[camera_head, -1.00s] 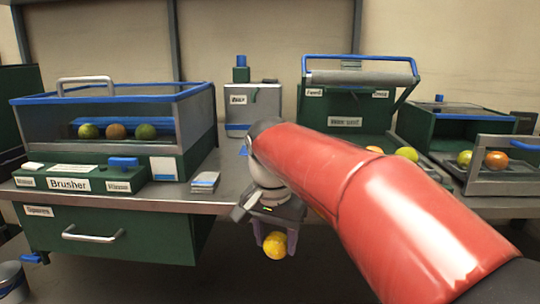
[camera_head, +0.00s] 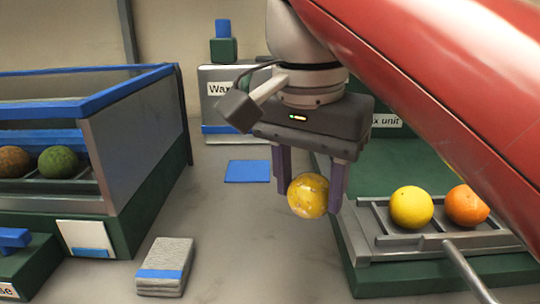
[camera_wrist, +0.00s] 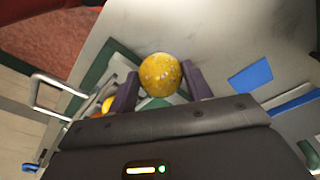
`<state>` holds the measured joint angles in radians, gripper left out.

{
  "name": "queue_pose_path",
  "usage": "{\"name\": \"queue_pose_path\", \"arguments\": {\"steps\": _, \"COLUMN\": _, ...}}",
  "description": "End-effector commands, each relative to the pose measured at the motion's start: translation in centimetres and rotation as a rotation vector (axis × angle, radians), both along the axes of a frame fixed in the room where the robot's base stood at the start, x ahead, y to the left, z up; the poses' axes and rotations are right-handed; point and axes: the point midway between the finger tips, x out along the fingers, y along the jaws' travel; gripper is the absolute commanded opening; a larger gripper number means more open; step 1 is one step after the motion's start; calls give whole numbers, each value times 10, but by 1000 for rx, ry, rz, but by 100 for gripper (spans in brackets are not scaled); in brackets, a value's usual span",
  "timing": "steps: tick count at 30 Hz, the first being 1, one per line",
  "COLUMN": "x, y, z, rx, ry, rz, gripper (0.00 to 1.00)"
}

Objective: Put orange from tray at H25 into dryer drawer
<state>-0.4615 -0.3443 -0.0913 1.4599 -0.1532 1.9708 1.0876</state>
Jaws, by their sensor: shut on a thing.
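My gripper (camera_head: 309,180) is shut on a yellow, speckled orange (camera_head: 307,197), one purple finger on each side. It holds the orange above the grey counter, just left of a grey slotted tray (camera_head: 384,240). The wrist view also shows the orange (camera_wrist: 160,76) between the fingers of my gripper (camera_wrist: 158,88). The tray carries a yellow fruit (camera_head: 411,207) and an orange fruit (camera_head: 467,205). My red arm hides much of the right side. No label reading dryer is visible, so I cannot tell whether this tray belongs to its drawer.
A clear-walled box with a blue rim (camera_head: 128,90) stands left, with fruits inside. A grey stack with a blue band (camera_head: 165,267) and a flat blue square (camera_head: 248,171) lie on the counter. A waxer-labelled box (camera_head: 228,105) stands behind. The counter's middle (camera_head: 240,235) is clear.

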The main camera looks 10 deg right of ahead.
Motion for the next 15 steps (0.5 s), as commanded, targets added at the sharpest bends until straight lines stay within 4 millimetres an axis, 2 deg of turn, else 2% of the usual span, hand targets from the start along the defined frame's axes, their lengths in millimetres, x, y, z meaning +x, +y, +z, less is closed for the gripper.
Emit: {"name": "queue_pose_path", "arguments": {"steps": 15, "x": 132, "y": -25, "z": 2, "rx": -4, "ry": 3, "rz": -4, "gripper": 26}}
